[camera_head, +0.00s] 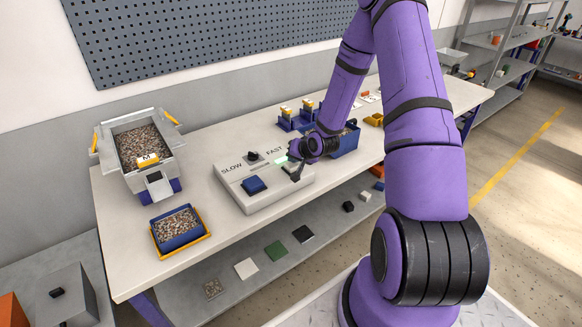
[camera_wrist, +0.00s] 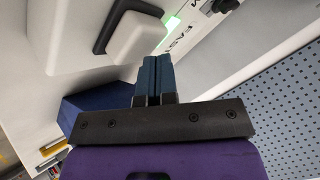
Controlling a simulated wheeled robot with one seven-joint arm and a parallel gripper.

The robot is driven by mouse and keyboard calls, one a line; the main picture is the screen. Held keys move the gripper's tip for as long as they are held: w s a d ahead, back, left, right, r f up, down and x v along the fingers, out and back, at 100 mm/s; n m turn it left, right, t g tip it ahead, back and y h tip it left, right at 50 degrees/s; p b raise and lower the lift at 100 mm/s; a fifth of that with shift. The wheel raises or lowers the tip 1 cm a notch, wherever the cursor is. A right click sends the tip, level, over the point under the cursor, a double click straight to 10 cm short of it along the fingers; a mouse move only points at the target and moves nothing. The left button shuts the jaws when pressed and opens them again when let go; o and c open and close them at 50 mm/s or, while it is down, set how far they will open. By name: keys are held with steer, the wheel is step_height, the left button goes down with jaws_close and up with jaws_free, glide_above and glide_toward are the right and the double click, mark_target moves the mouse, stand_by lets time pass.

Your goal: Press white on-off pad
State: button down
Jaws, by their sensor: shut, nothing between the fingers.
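The white pad (camera_wrist: 137,40) sits in a black surround on the pale control box in the wrist view. In the head view the control box (camera_head: 232,199) stands on the bench, with the words SLOW and FAST on it; my gripper and wrist hide the white pad there. My gripper (camera_head: 294,176) is over the right part of the box, fingers shut and empty. In the wrist view the shut fingertips (camera_wrist: 154,62) are right at the pad's lower edge; I cannot tell whether they touch it. A green light (camera_wrist: 172,26) glows beside the pad.
The box also carries a blue pad (camera_head: 254,185) and a black knob (camera_head: 252,156). A hopper of mixed grains (camera_head: 178,150) and a blue tray (camera_head: 190,243) stand at left. A blue bin (camera_head: 347,143) is close behind my gripper.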

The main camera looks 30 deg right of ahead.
steer(key=shift+f, duration=0.5)
stand_by(0.4)
steer(key=shift+r, duration=1.2)
steer(key=shift+r, duration=3)
